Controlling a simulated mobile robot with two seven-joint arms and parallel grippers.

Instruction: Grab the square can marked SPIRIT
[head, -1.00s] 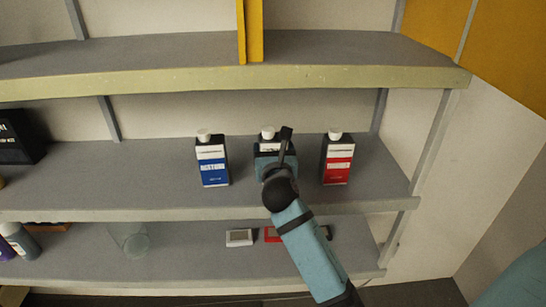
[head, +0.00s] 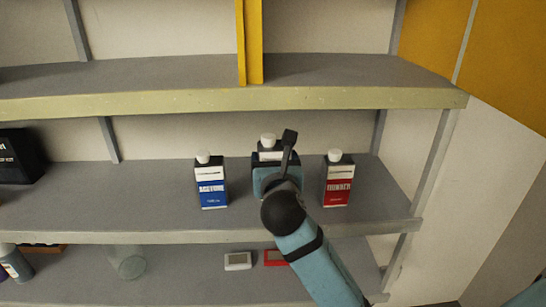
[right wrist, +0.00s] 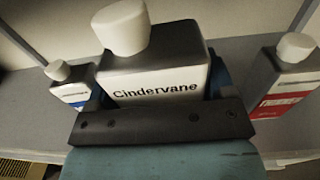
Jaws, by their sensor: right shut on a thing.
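A square can with a white cap (head: 268,140) stands between two similar cans on the middle shelf's level. My right gripper (head: 272,172) is shut on this middle can and covers its lower front. In the right wrist view the same can (right wrist: 160,72) fills the middle, with "Cindervane" on its white label above my right gripper (right wrist: 165,122). The word below that is hidden, so I cannot read SPIRIT on it. Its cap sits higher than its neighbours' caps; its base is hidden. My left gripper is not in view.
A blue-labelled ACETONE can (head: 211,185) stands to the left and a red-labelled can (head: 338,183) to the right, both close by. The upper shelf (head: 230,103) runs above. A clear glass (head: 127,262) and small white device (head: 238,261) are on the lower shelf.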

